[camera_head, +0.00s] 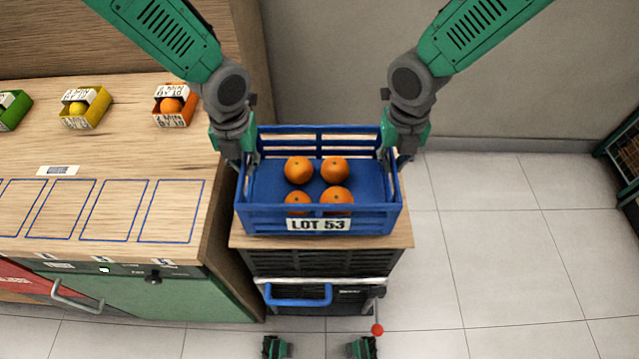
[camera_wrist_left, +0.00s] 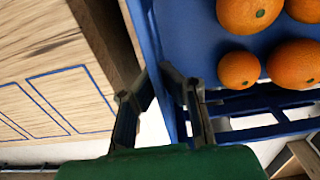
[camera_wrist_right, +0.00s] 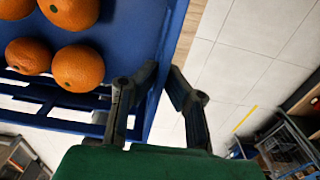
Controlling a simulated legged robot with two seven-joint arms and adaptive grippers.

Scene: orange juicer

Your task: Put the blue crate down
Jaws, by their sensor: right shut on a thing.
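The blue crate (camera_head: 370,219) has a "LOT 53" label on its front and holds several oranges (camera_head: 335,169). It is level over the wooden top (camera_head: 404,235) of a dark cabinet. I cannot tell whether its base touches that top. My left gripper (camera_head: 249,160) is shut on the crate's left side wall, with a finger on each side of it in the left wrist view (camera_wrist_left: 155,72). My right gripper (camera_head: 389,157) is shut on the right side wall, which also shows between its fingers in the right wrist view (camera_wrist_right: 163,68).
A wooden counter (camera_head: 110,140) at left carries green, yellow (camera_head: 84,107) and orange (camera_head: 174,105) small boxes and several blue-outlined rectangles. The cabinet has a blue handle (camera_head: 298,296) and a red-knobbed lever (camera_head: 377,329). Tiled floor (camera_head: 490,240) is clear at right; a shelf stands far right.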

